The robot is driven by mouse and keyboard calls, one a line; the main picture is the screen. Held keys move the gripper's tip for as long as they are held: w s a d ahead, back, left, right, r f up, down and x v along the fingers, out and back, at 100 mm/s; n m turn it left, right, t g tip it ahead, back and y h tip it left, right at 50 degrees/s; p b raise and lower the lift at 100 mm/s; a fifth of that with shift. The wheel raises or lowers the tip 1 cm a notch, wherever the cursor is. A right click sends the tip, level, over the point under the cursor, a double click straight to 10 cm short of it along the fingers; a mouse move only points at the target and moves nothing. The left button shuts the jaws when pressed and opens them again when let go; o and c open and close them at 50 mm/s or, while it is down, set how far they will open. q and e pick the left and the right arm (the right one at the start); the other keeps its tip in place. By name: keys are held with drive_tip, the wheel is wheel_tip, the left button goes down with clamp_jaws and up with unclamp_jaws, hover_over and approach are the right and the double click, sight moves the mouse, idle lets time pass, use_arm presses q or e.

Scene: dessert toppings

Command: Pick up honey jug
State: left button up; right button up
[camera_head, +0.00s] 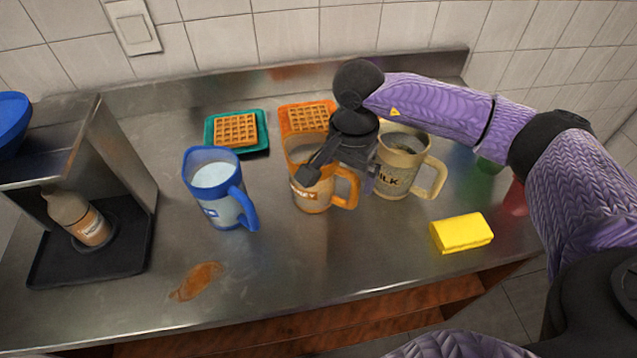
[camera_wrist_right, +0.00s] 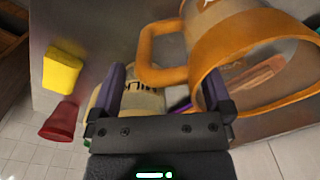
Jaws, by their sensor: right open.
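The honey jug (camera_head: 311,192) is a see-through jug with an orange rim and handle, upright on the steel counter, its handle to the right. My right gripper (camera_head: 320,160) is open and hangs over it, hiding part of its rim. In the right wrist view, the orange handle (camera_wrist_right: 150,50) of the jug shows beyond and partly between my open right fingers (camera_wrist_right: 165,90), with the rim at the right. I cannot tell whether a finger touches it. My left gripper is not in view.
The beige milk jug (camera_head: 402,168) stands close on the right, partly behind my gripper. A blue jug (camera_head: 215,190) stands left. Waffles on a green plate (camera_head: 209,131) and an orange plate (camera_head: 284,122) lie behind. A yellow sponge (camera_head: 461,233) lies front right. A brown spill (camera_head: 197,281) marks the counter.

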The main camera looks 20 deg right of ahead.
drive_tip(key=shift+c, duration=0.3)
clamp_jaws()
drive_tip(key=shift+r, duration=0.1)
drive_tip(key=shift+w, duration=0.1)
